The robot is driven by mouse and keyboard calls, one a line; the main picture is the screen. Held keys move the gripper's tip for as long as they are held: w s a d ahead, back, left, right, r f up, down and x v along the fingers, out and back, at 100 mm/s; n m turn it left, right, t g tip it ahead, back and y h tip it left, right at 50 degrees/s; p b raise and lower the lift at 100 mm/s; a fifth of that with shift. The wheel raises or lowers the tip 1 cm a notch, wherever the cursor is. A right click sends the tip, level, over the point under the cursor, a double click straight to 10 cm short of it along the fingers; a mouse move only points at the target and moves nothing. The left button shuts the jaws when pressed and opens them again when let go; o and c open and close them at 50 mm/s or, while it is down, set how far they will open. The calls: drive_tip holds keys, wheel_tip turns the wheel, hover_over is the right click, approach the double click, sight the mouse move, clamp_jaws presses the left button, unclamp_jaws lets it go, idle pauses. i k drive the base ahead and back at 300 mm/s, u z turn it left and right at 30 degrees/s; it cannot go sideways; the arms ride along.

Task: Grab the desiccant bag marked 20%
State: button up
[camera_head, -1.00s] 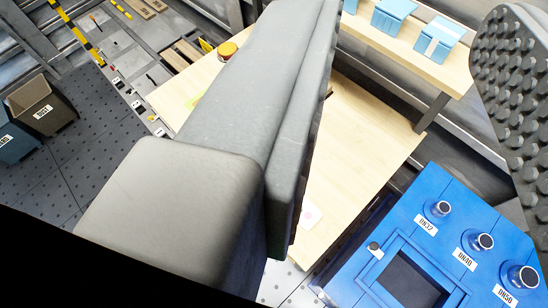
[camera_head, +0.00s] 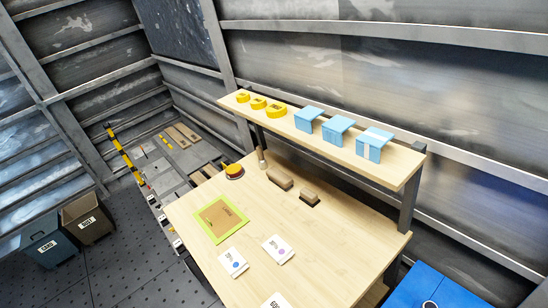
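Small white packets with printed marks lie on the wooden table, and they look like the desiccant bags. One packet (camera_head: 233,262) has a blue dot. Another packet (camera_head: 278,250) to its right has a purple dot. A third packet (camera_head: 275,301) is cut off by the bottom edge of the picture. The print is too small to read, so I cannot tell which is marked 20%. My gripper is not in view, and its state and distance from the packets do not show.
A raised shelf (camera_head: 390,168) behind holds yellow discs and light-blue boxes. Bins stand left; a blue unit (camera_head: 428,290) is lower right.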

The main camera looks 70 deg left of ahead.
sight(232, 261)
drive_tip(key=z, duration=0.3)
drive_tip(key=k, duration=1.45)
drive_tip(key=u, duration=2.2)
drive_tip(key=i, duration=1)
drive_tip(key=u, duration=0.05)
